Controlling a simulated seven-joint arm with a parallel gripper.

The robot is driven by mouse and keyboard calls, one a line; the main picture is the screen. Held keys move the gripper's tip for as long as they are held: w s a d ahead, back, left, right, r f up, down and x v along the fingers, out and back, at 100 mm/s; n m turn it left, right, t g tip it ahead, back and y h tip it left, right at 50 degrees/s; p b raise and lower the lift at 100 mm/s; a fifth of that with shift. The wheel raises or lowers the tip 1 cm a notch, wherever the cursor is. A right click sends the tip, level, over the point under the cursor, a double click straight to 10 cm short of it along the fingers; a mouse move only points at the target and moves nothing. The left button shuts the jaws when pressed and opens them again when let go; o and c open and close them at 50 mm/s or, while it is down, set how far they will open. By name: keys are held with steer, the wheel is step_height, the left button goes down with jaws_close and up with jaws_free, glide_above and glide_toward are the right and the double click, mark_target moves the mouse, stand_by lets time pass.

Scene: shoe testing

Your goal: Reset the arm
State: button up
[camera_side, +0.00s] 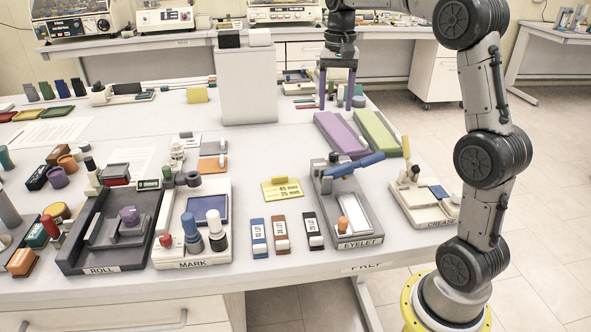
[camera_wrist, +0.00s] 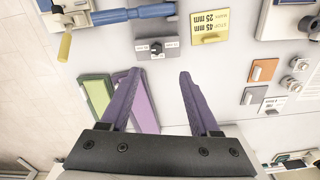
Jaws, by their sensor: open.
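My gripper (camera_side: 337,88) points down over the far right part of the table in the side view, near the far ends of a purple block and a green block. Its two purple fingers are spread apart with nothing between them. The left finger overlaps the purple block (camera_wrist: 145,103) in that view. I cannot tell the exact height of the fingertips above the table.
The purple block (camera_side: 340,134) and green block (camera_side: 377,132) lie side by side. The EYELET station (camera_side: 357,222), with a blue lever, stands in front of them. A tall grey box (camera_side: 246,85) stands left of my gripper. The CREASE station (camera_side: 425,205) is near the right edge.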

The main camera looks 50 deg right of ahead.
steer(key=s+a+r+n+t, duration=0.1)
steer(key=s+a+r+n, duration=0.15)
steer(key=s+a, duration=0.35)
steer(key=s+a+r+n+t, duration=0.2)
steer(key=s+a+r, duration=0.2)
steer(key=a, duration=0.3)
steer(key=s+a+f+n+t, duration=0.1)
steer(key=s+a+f+n, duration=0.1)
steer(key=s+f, duration=0.3)
steer(key=s+a+f+n+t, duration=0.1)
steer(key=s+a+f+n, duration=0.2)
steer(key=s+f, duration=0.3)
steer(key=shift+s+a+f+n, duration=0.15)
steer(key=shift+s+a+n, duration=0.15)
steer(key=shift+n, duration=0.55)
